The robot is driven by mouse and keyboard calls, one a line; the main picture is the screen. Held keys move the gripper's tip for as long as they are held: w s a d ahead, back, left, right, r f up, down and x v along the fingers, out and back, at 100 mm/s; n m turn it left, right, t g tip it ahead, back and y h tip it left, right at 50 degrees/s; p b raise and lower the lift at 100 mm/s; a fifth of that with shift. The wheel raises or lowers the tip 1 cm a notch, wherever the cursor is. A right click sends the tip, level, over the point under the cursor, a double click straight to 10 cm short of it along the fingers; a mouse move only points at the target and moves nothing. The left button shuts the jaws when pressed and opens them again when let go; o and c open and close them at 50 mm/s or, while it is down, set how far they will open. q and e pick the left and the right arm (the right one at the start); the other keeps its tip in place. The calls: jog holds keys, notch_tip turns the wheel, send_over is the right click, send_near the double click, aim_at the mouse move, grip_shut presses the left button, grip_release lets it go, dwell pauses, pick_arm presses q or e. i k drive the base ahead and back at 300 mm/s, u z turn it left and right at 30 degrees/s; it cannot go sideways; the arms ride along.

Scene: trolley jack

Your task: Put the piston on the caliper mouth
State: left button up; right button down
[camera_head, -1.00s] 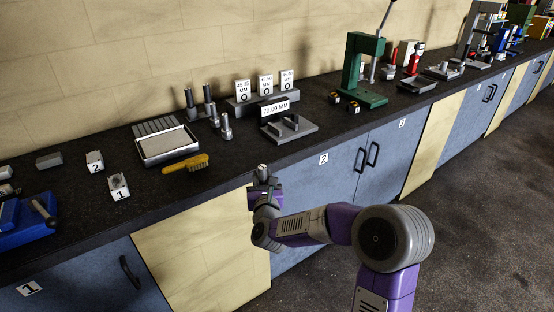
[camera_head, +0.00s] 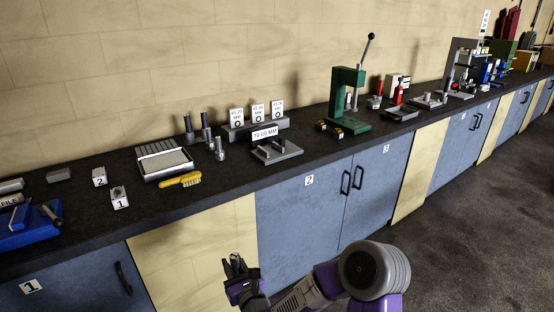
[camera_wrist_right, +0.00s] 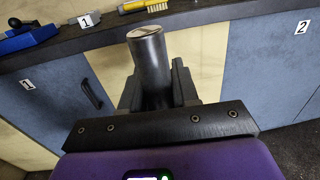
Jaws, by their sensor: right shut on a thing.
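My right gripper (camera_head: 237,270) is in front of the bench, below its front edge. In the right wrist view its fingers (camera_wrist_right: 157,88) are shut on a dark grey cylinder, which I take for the piston (camera_wrist_right: 149,58). Its paler round end points away from the palm. A grey fixture (camera_head: 277,152) with two raised blocks and a sign reading about 70.00 MM stands on the bench; it looks like the caliper. The piston is well apart from it. My left gripper is not in view.
Several grey cylinders (camera_head: 219,151) stand left of the caliper. A tray (camera_head: 166,165) and a yellow brush (camera_head: 180,180) lie farther left. A green press (camera_head: 346,100) stands to the right. The bench front edge (camera_head: 222,190) lies between gripper and caliper.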

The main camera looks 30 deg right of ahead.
aim_at(270, 151)
jog(key=z, duration=2.2)
jog(key=i, duration=1.6)
jog(key=u, duration=1.2)
